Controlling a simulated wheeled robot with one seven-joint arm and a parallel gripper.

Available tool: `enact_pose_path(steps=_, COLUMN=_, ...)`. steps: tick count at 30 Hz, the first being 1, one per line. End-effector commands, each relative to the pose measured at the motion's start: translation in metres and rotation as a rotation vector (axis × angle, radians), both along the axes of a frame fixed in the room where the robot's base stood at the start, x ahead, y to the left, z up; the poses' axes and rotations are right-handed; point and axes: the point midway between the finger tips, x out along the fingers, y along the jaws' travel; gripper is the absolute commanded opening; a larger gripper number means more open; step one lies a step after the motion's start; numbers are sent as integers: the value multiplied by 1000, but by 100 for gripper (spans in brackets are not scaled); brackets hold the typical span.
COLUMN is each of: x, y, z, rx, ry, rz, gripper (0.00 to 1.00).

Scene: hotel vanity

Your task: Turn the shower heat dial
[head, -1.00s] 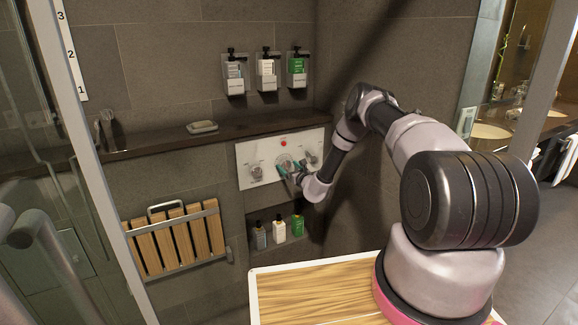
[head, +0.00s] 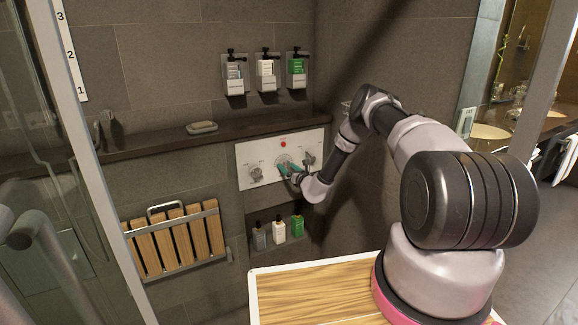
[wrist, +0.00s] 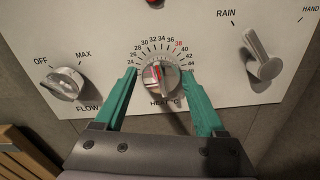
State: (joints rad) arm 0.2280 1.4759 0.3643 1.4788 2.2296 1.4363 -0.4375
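The round heat dial (wrist: 161,78) is on the white control panel in the wrist view, above the label "HEAT °C" and inside a temperature scale. It has a silver grip with a red mark, turned slightly left of straight up. My gripper (wrist: 159,73) is open, with one teal finger on each side of the dial. Gaps show between the fingers and the dial, so I see no clear contact. In the head view the panel (head: 243,180) is on the shower wall, and my gripper (head: 288,169) is in front of its middle, partly covering the dial.
The flow knob (wrist: 64,84) is left of the dial, and the rain/hand lever (wrist: 262,60) is to the right. A red button (head: 283,144) is above. Small bottles (head: 279,230) stand in a niche below, and a shelf (head: 150,141) runs above the panel.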

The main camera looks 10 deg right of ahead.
Motion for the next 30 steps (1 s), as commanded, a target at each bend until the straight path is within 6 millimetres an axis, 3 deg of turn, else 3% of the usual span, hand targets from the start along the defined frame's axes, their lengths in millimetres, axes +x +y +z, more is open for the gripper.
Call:
enact_pose_path(steps=14, x=-9, y=-4, z=0, rx=-1, ry=0, rz=-1, gripper=91)
enact_pose_path(steps=24, x=-71, y=-24, z=2, rx=0, ry=0, rz=-2, gripper=91)
enact_pose_path(steps=30, x=-97, y=-31, z=2, rx=0, ry=0, rz=0, gripper=91)
